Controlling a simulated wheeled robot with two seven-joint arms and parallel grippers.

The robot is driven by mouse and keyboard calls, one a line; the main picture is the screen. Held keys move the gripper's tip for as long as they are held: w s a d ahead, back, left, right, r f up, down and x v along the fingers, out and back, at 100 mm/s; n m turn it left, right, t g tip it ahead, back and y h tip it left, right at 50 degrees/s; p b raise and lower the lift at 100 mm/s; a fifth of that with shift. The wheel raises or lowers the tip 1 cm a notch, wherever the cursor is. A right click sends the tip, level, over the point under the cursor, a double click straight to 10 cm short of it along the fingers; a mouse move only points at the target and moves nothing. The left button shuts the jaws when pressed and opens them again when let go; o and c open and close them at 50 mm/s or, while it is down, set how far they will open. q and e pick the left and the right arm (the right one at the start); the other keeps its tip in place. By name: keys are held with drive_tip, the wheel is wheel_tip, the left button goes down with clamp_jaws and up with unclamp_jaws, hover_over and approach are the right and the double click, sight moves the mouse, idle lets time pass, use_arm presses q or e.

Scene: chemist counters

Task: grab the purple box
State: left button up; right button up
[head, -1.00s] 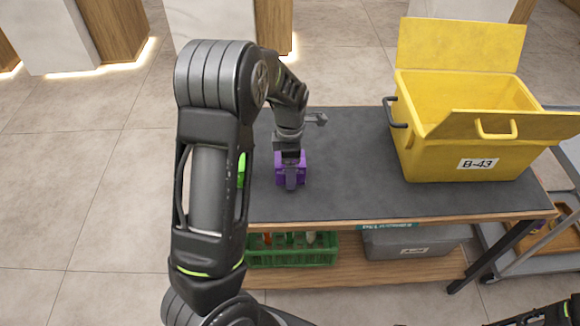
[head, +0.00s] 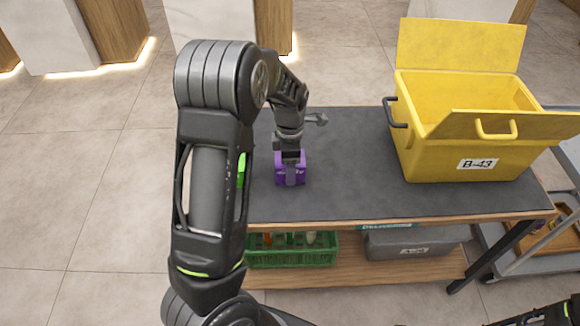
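The purple box (head: 300,179) stands upright near the left end of the dark tabletop (head: 345,150). My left gripper (head: 290,174) reaches down over it from above. Its near finger lies flat against the front face of the box, and the far finger is hidden behind it. The gripper looks shut on the box, which appears to rest on the table still. My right gripper is out of view; only a dark bit of that arm shows at the bottom right corner.
A green object (head: 241,170) shows partly behind my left arm. An open yellow bin (head: 440,158) labelled B-43 stands on the table's right. A green crate (head: 292,256) and grey bin (head: 415,243) sit on the lower shelf. The table's middle is clear.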

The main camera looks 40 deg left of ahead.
use_arm(q)
wheel_tip(320, 180, up, 10)
drive_tip(key=shift+r, duration=0.1)
idle(0.4)
idle(0.5)
